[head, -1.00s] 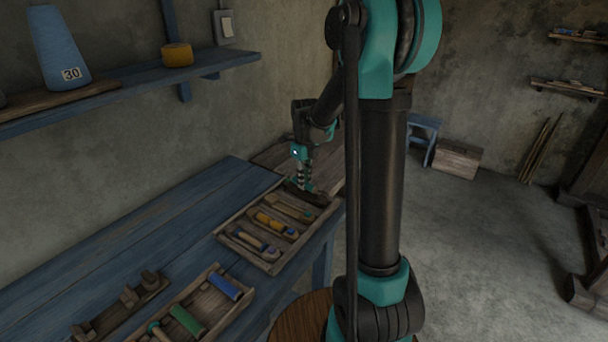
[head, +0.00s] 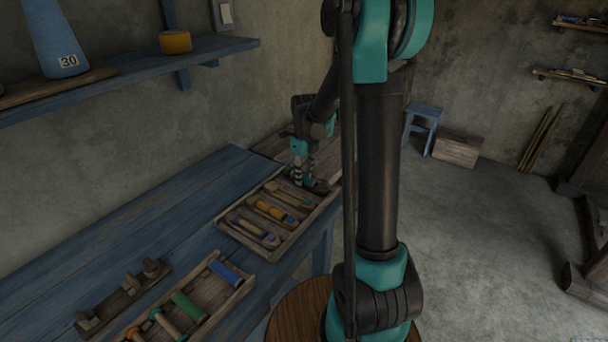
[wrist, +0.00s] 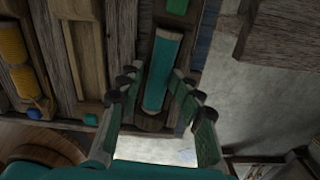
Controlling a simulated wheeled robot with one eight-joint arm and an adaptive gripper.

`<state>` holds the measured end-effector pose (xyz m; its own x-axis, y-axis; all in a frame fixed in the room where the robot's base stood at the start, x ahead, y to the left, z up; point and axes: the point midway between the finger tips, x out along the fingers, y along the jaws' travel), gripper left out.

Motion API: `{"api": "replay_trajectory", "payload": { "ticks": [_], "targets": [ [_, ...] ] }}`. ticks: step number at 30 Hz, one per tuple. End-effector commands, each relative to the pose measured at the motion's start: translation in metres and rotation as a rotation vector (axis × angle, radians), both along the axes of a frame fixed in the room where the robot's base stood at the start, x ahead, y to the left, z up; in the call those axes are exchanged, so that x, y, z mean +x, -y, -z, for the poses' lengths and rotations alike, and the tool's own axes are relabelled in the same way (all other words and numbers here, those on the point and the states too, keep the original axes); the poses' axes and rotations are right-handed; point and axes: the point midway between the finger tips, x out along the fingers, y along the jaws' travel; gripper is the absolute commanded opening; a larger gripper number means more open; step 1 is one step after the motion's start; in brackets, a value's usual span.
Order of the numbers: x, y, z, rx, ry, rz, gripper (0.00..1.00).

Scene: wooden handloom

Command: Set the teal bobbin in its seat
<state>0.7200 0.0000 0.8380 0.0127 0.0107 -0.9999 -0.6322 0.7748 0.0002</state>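The teal bobbin (wrist: 162,75) lies lengthwise along the far-right slot of a wooden tray, in the wrist view. My gripper (wrist: 157,76) is over it, with one finger on each side and its fingers spread. I cannot tell whether either finger touches it. A dark wooden piece shows under the bobbin's near end. In the head view my gripper (head: 303,181) is down at the far end of the compartmented tray (head: 268,258) and largely hides the bobbin.
An orange bobbin (wrist: 15,60) and a bare wooden spindle lie in neighbouring slots. A nearer tray (head: 222,309) holds a blue bobbin (head: 226,273), a green bobbin (head: 189,307) and others. A pegged wooden stand (head: 125,300) is beside it. The blue bench (head: 180,215) is clear behind.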

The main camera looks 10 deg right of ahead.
Motion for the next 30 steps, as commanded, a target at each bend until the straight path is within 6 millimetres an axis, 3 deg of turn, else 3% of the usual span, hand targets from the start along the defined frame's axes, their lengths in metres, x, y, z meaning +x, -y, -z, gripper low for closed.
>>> {"api": "replay_trajectory", "payload": {
  "ticks": [10,24,30],
  "targets": [
    [0.0,0.0,-0.011,0.0,0.0,0.0,0.35],
    [-0.001,0.001,-0.097,0.0,0.0,0.0,0.35],
    [-0.001,0.001,-0.116,0.0,0.0,0.0,0.35]
  ]
}}
